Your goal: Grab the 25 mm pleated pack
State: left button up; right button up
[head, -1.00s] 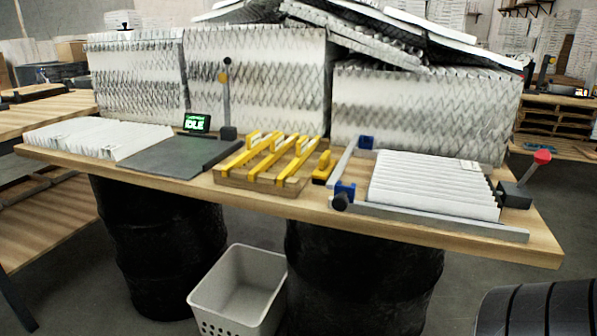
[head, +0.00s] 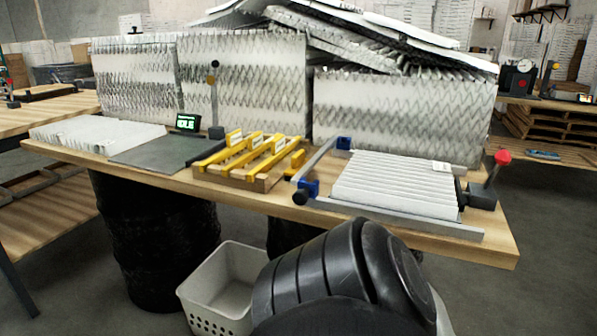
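A white pleated pack (head: 397,186) lies flat at the right of the wooden table, inside a metal corner frame with blue clamps. A small label sits on its far right corner. A second white pleated pack (head: 97,134) lies flat at the left end of the table. I cannot read a thickness on either pack. Neither of my grippers shows. A black ribbed rounded part of my own arm fills the lower middle, in front of the table edge.
A yellow slotted rack (head: 250,158) stands mid-table beside a grey plate (head: 153,150) with a small lit display (head: 187,122). A red-knobbed lever (head: 503,157) stands right of the framed pack. Large pleated blocks line the back. A white basket (head: 218,285) is below.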

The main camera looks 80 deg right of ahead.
aim_at(423, 187)
jog(key=k, duration=1.3)
jog(key=z, duration=0.3)
